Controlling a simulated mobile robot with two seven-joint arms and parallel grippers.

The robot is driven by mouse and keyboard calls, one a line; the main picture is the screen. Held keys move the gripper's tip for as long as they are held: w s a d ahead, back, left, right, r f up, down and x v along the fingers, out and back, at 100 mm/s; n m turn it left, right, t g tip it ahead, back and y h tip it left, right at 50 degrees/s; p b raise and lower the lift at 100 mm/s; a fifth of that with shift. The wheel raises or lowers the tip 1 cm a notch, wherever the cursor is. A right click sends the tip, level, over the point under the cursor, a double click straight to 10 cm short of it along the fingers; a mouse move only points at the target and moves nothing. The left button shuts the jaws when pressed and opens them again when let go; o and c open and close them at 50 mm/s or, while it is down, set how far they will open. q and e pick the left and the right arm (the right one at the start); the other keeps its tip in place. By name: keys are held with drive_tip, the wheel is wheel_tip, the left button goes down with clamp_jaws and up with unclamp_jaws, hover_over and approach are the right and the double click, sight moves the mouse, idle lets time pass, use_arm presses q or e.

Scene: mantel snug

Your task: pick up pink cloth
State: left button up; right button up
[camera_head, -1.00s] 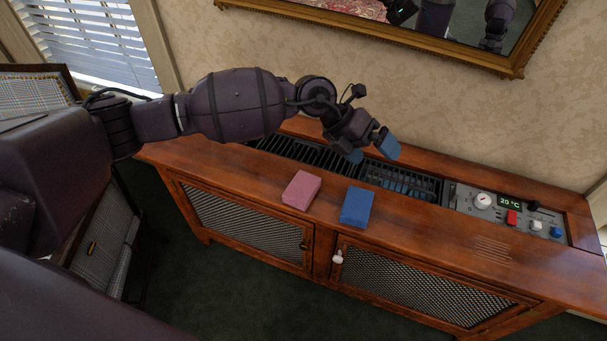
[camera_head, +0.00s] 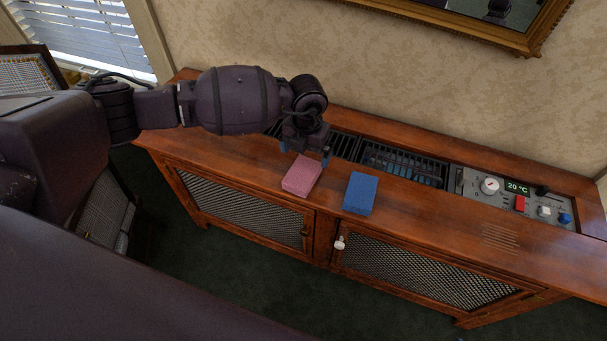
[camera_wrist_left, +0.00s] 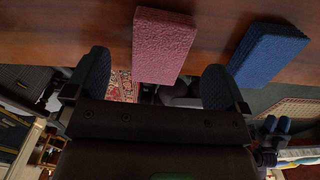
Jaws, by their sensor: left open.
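The pink cloth (camera_head: 302,175) is a folded, thick block lying flat on the wooden cabinet top near its front edge. It also shows in the left wrist view (camera_wrist_left: 162,46), just beyond and between the fingertips. My left gripper (camera_head: 305,157) is open and empty, close behind the pink cloth, with its blue-padded fingers pointing down. In the left wrist view my left gripper (camera_wrist_left: 156,82) has its two fingers wide apart, one on each side of the cloth's near end. Whether they touch it cannot be told.
A blue folded cloth (camera_head: 360,193) lies just right of the pink one, also in the left wrist view (camera_wrist_left: 265,53). The cabinet top (camera_head: 430,205) has a dark grille (camera_head: 400,166) behind the cloths and a control panel (camera_head: 515,199) at right. A wall rises behind.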

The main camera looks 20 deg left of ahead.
use_arm(q)
drive_tip(key=shift+f, duration=0.6)
drive_tip(key=f, duration=0.3)
drive_tip(key=f+b, duration=0.1)
drive_tip(key=shift+s+d+f, duration=0.1)
drive_tip(key=shift+s+f, duration=0.05)
drive_tip(key=shift+s, duration=0.2)
drive_tip(key=shift+f, duration=0.25)
drive_tip(key=shift+w+r, duration=0.1)
drive_tip(key=c, duration=0.8)
drive_tip(key=shift+c, duration=0.8)
wheel_tip(320, 180, up, 10)
drive_tip(key=shift+w+r+p, duration=0.1)
drive_tip(key=shift+p, duration=1)
wheel_tip(320, 180, up, 8)
drive_tip(key=p, duration=0.1)
hover_over(306, 167)
drive_tip(key=shift+r+p, duration=0.3)
drive_tip(key=shift+r, duration=0.6)
use_arm(e)
wheel_tip(306, 167, up, 2)
drive_tip(key=shift+w+d+r, duration=0.1)
drive_tip(key=shift+r, duration=0.05)
